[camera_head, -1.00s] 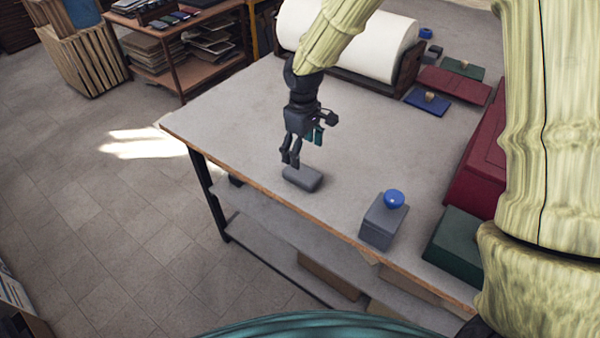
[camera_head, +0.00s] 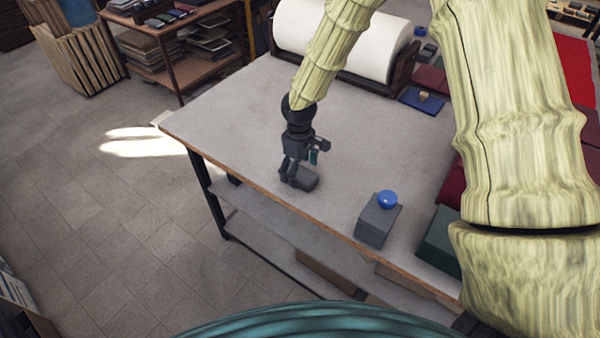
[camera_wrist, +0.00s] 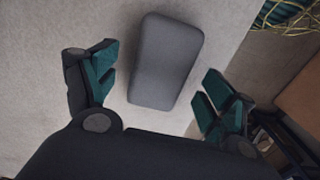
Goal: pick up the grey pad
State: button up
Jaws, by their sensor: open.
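The grey pad (camera_head: 306,179) is a small block with rounded edges. It lies flat on the table (camera_head: 240,120) near the front left edge. In the wrist view the pad (camera_wrist: 165,60) lies between and beyond the two finger pads, slightly tilted in the picture. My gripper (camera_head: 292,182) points down at the pad in the head view and hides part of it. In the wrist view my gripper (camera_wrist: 152,92) is open, with a gap on each side of the pad.
A grey box with a blue knob (camera_head: 378,220) stands to the right near the table edge. A white roll (camera_head: 345,40) in a holder is at the back. The table's middle and left are clear.

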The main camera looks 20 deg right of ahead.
jog(key=shift+f, duration=1)
jog(key=c, duration=1.2)
jog(key=shift+r, duration=0.1)
